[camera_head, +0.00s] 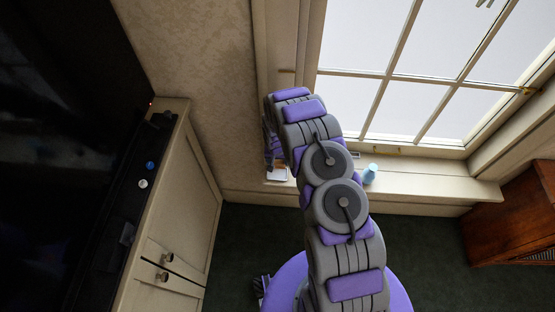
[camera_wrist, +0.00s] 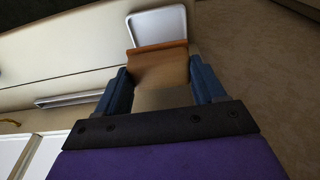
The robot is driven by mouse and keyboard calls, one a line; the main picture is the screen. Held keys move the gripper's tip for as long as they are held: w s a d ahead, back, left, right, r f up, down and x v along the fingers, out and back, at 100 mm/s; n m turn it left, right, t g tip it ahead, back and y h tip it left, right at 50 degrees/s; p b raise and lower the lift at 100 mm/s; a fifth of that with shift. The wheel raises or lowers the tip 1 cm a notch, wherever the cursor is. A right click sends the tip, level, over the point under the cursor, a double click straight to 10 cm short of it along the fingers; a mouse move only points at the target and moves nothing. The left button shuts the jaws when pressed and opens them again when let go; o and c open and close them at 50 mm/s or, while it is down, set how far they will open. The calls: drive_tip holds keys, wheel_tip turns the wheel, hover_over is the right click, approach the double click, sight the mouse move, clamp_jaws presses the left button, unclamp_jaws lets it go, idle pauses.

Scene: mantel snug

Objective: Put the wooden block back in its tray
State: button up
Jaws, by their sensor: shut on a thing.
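The wooden block (camera_wrist: 160,68), brown with a redder far edge, is between the two blue fingers of my gripper (camera_wrist: 162,84) in the wrist view. My gripper is shut on it. The tray (camera_wrist: 160,22), pale grey-white with a raised rim, lies just beyond the block, and the block's far edge overlaps its near part in the picture. I cannot tell whether they touch. In the head view the tray (camera_head: 278,174) shows at the left end of the window sill, beneath my gripper, which is mostly hidden by my arm.
The sill (camera_head: 430,182) runs right below the window. A light blue bottle (camera_head: 370,173) stands on it, right of my arm. A slim silvery item (camera_wrist: 70,99) lies on the sill in the wrist view. A cream cabinet (camera_head: 180,215) is at left, a wooden cabinet (camera_head: 515,215) at right.

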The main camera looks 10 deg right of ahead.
drive_tip(key=shift+f+b, duration=1.6)
drive_tip(key=shift+f, duration=2.5)
drive_tip(key=shift+f, duration=0.25)
drive_tip(key=o, duration=1.2)
drive_tip(key=r+p, duration=0.1)
drive_tip(key=r, duration=0.4)
drive_tip(key=s+r+p, duration=0.1)
drive_tip(key=r, duration=0.5)
drive_tip(key=s+a+r+p, duration=0.1)
drive_tip(key=r+p, duration=0.1)
drive_tip(key=r, duration=0.4)
drive_tip(key=shift+s, duration=0.25)
drive_tip(key=shift+r, duration=0.1)
